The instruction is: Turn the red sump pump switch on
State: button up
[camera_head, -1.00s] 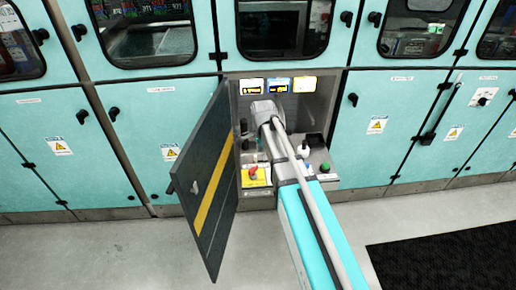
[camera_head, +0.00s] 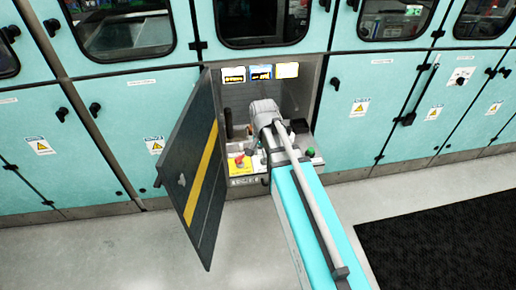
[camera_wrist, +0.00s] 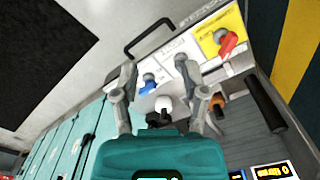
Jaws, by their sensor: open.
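The red switch (camera_wrist: 228,42) sits on a yellow plate (camera_wrist: 208,34) at the upper right of the wrist view. In the head view the red switch (camera_head: 239,160) shows at the left of the control shelf, on its yellow plate (camera_head: 240,171). My gripper (camera_wrist: 155,70) is open, its two fingers apart with nothing between them in their grip. The red switch lies beyond and to the right of the fingertips in the wrist view. A blue knob (camera_wrist: 148,84) and a white knob (camera_wrist: 164,104) show between the fingers. My arm hides the gripper's fingers in the head view.
The open dark cabinet door (camera_head: 200,170) with a yellow stripe stands left of the recess. A green button (camera_head: 310,152) is on the shelf's right. A black handle (camera_wrist: 150,35) and an orange-brown part (camera_wrist: 217,101) show in the wrist view. A dark mat (camera_head: 440,240) lies on the floor.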

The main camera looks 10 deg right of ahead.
jog(key=s+d+r+n+p, duration=0.1)
jog(key=s+d+n, duration=0.2)
jog(key=s+n, duration=0.4)
jog(key=shift+s+r, duration=0.2)
jog(key=shift+s, duration=0.7)
jog(key=shift+d, duration=0.1)
jog(key=m+b, duration=0.3)
jog(key=m, duration=0.6)
send_over(239, 156)
notch_tip(239, 156, down, 4)
jog(key=shift+s+r, duration=0.1)
jog(key=shift+r, duration=0.1)
jog(key=shift+f+b, duration=0.2)
jog(key=shift+b, duration=0.1)
notch_tip(239, 156, down, 13)
jog(key=b, duration=1.3)
jog(key=shift+f, duration=0.2)
